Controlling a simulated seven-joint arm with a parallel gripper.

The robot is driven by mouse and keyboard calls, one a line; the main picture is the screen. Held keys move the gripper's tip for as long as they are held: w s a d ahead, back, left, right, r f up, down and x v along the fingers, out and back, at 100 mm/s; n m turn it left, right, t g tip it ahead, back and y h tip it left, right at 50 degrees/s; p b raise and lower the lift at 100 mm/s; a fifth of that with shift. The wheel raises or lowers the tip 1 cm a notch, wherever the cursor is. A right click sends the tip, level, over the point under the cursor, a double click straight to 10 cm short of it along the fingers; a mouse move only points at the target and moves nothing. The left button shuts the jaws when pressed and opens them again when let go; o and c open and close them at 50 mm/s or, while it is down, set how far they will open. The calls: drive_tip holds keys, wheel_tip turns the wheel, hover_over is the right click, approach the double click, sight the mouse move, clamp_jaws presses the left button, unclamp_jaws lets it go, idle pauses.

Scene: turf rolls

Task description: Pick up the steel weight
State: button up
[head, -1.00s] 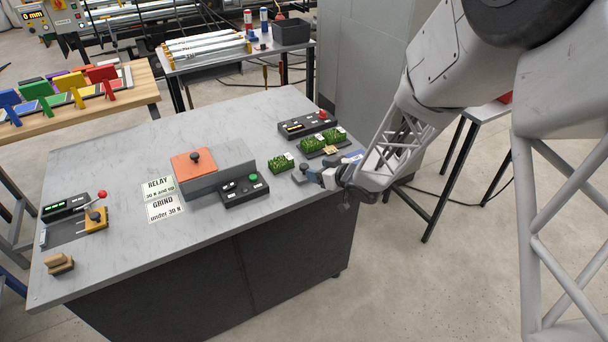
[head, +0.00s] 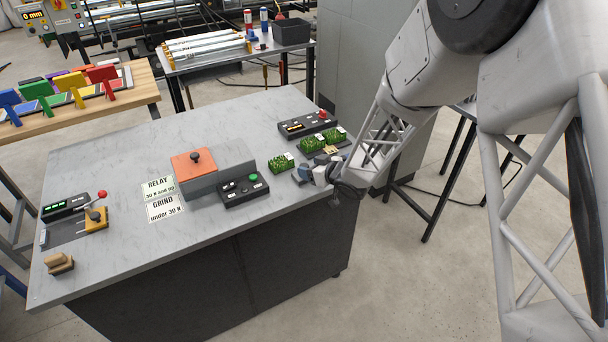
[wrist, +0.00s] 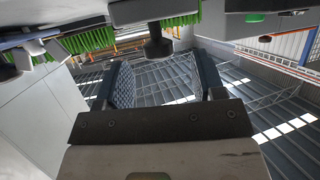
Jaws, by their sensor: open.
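The steel weight (head: 299,175) is a small grey piece at the right side of the grey bench, in front of the turf pieces, and my gripper partly hides it. In the wrist view, which is upside down, its grey body (wrist: 150,12) is at the top edge with a dark knob (wrist: 158,45). My gripper (head: 318,172) is low over the bench edge, right beside the weight. In the wrist view the two fingers of my gripper (wrist: 163,66) are apart. The knob shows in line with the gap between them. I cannot tell whether anything touches.
Several green turf pieces (head: 281,163) stand just behind and left of my gripper. A dark control box (head: 243,191) with a green button and an orange-topped block (head: 194,168) are farther left. Another control box (head: 307,125) is at the back.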

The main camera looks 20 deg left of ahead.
sight(304, 165)
drive_tip(key=shift+x, duration=1.8)
drive_tip(key=shift+c, duration=0.3)
clamp_jaws()
